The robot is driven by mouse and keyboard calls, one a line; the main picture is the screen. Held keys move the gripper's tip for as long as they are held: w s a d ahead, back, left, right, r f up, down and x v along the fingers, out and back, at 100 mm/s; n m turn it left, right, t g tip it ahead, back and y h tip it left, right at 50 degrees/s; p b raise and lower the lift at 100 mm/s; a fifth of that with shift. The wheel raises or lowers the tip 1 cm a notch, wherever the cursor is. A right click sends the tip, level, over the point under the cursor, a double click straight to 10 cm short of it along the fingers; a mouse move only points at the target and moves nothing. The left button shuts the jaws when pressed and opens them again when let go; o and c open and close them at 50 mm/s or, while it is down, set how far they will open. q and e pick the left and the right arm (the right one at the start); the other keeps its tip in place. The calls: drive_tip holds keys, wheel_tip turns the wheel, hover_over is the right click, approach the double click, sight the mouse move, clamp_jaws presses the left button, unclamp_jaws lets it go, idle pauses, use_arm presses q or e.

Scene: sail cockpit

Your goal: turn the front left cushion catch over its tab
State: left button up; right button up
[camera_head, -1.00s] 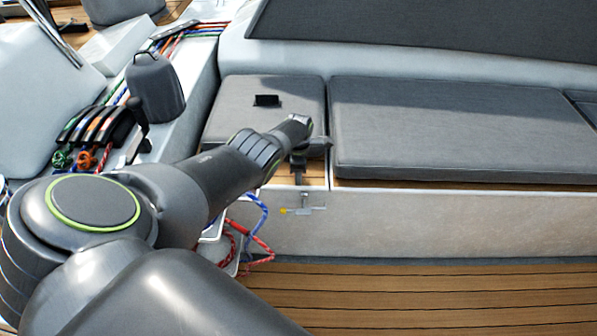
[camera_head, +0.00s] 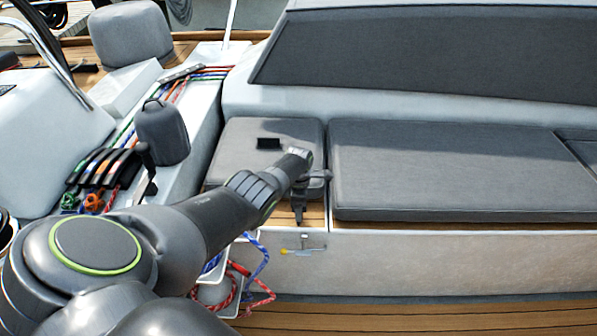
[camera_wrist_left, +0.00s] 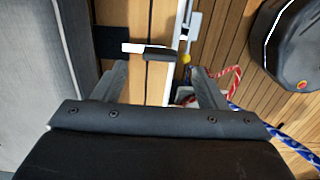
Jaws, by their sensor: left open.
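The front left cushion (camera_head: 225,160) is a grey pad on the bench; its side also shows along the left of the left wrist view (camera_wrist_left: 40,70). On the wood strip before it lies a dark flat tab (camera_wrist_left: 110,42). A small bar, the catch by its look, has a white end (camera_wrist_left: 132,47) and a dark end (camera_wrist_left: 160,54); the white end meets the tab. My left gripper (camera_wrist_left: 160,78) is open and empty, its fingers on either side below the catch, apart from it. In the head view my left gripper (camera_head: 314,177) hangs over the cushion's front right corner. My right gripper is not in view.
A metal latch with a yellow knob (camera_head: 284,252) is on the bench front. Red and blue ropes (camera_head: 258,290) hang to its left. A long grey cushion (camera_head: 450,165) lies to the right. A dark rounded object (camera_wrist_left: 290,45) stands on the deck.

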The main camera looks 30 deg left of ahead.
use_arm(q)
wheel_tip(320, 180, up, 12)
drive_tip(key=p, duration=0.5)
drive_tip(key=shift+r+p, duration=0.25)
drive_tip(key=shift+p, duration=0.15)
